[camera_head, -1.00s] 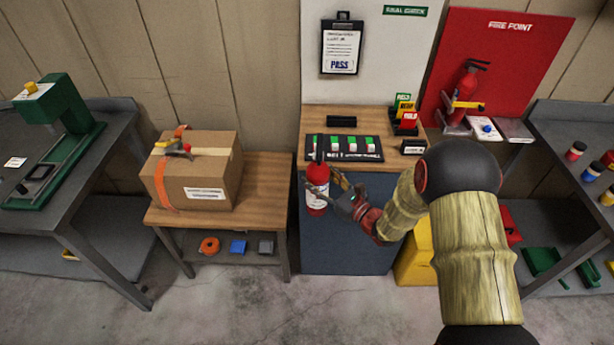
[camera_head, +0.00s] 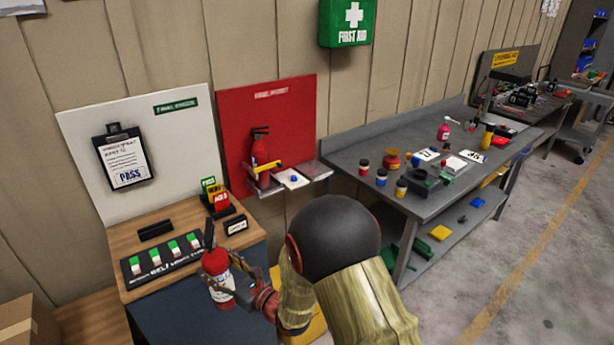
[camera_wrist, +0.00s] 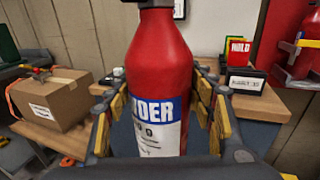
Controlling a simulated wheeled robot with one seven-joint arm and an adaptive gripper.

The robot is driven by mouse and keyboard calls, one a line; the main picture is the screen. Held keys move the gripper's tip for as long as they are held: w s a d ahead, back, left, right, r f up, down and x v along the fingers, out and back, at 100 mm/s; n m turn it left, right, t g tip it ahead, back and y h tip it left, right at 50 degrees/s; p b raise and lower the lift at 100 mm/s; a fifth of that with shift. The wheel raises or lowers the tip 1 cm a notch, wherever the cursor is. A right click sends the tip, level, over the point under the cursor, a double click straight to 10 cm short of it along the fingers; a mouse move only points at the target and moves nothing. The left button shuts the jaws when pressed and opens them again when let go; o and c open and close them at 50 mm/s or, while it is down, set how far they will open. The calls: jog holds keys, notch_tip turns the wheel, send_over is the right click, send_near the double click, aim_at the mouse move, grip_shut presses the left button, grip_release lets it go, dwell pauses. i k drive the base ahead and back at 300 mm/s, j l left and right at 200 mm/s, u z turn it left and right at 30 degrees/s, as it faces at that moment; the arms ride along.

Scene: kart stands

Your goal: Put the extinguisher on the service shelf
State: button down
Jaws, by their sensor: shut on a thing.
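A red extinguisher (camera_head: 218,278) with a white and blue label is upright in my gripper (camera_head: 236,290), in front of the wooden check desk. In the wrist view the extinguisher (camera_wrist: 160,80) fills the middle, with the yellow-padded fingers (camera_wrist: 160,125) closed on both its sides. A second red extinguisher (camera_head: 259,152) stands on a bracket at the red fire point board (camera_head: 290,120). A small grey shelf (camera_head: 318,171) sticks out below that board. A grey bench with a lower shelf (camera_head: 462,222) stands to the right. I cannot tell which of these is the service shelf.
The wooden desk (camera_head: 127,241) holds a switch strip (camera_head: 165,262) and coloured cards (camera_head: 217,197). The grey bench top (camera_head: 350,150) carries jars, bottles and papers. A cardboard box (camera_wrist: 62,100) is at left in the wrist view. Open floor (camera_head: 545,270) lies at right.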

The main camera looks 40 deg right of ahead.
aim_at(313, 169)
jog(key=l, duration=0.45)
jog(key=i+l+z, duration=0.1)
jog(key=l, duration=0.3)
jog(key=i+l, duration=0.1)
jog(key=l, duration=0.35)
jog(key=i+l+z, duration=0.1)
jog(key=l, duration=0.3)
